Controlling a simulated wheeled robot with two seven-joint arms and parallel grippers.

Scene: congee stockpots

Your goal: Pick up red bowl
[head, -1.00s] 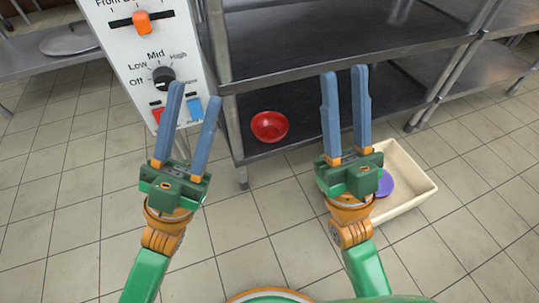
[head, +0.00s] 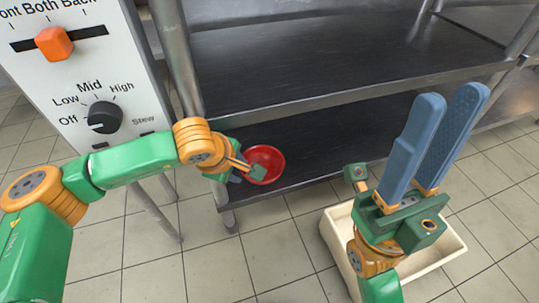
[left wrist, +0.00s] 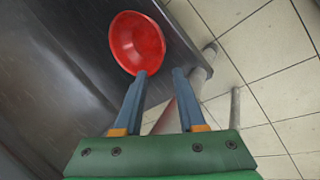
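The red bowl (head: 266,163) sits on the lower dark shelf of the metal rack, near its front left corner. My left gripper (head: 243,172) is at the bowl's left side, with its fingers mostly hidden in the head view. In the left wrist view the left gripper (left wrist: 160,72) is open. The red bowl (left wrist: 137,43) lies just beyond the fingertips. The left finger's tip overlaps the bowl's near rim; I cannot tell whether they touch. The right finger is beside the bowl, with nothing between the two. My right gripper (head: 452,96) is open and empty, over the floor.
A cream bin (head: 447,258) stands on the floor below my right gripper. The upper shelf (head: 300,60) is bare and overhangs the bowl. A rack post (head: 178,60) and a white control panel (head: 75,85) with knobs stand left of the bowl.

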